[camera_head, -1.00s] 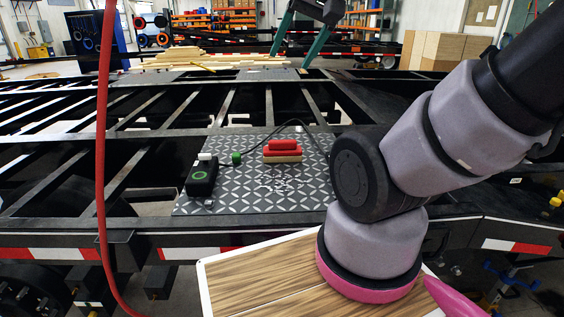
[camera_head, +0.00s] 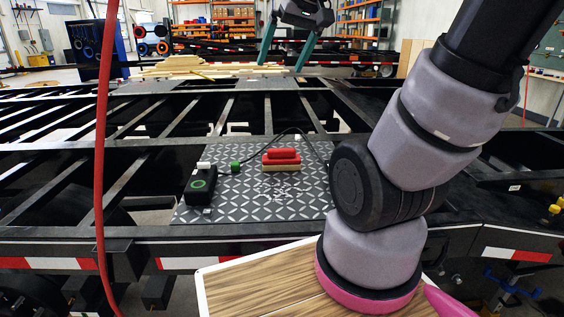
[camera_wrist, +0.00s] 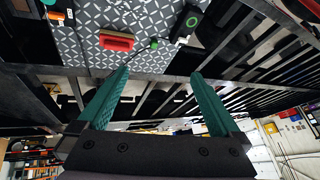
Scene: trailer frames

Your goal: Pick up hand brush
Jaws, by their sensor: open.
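The hand brush (camera_head: 281,157) has a red handle on top and a tan bristle base. It lies on a dark diamond-plate panel (camera_head: 250,200) on the trailer frame. In the wrist view the brush (camera_wrist: 117,41) shows as a red block near the top. My gripper (camera_wrist: 163,82) has two teal fingers spread wide with nothing between them. The brush lies beyond the fingertips, slightly left, apart from them. In the head view my gripper's teal fingers (camera_head: 284,62) show at the top, above and behind the brush.
A black device with a green ring (camera_head: 201,184) stands at the panel's left, with a cable and green connector (camera_head: 235,167) near it. A red hose (camera_head: 101,150) hangs at left. A wood-topped board (camera_head: 270,285) is in front. Black trailer beams surround the panel.

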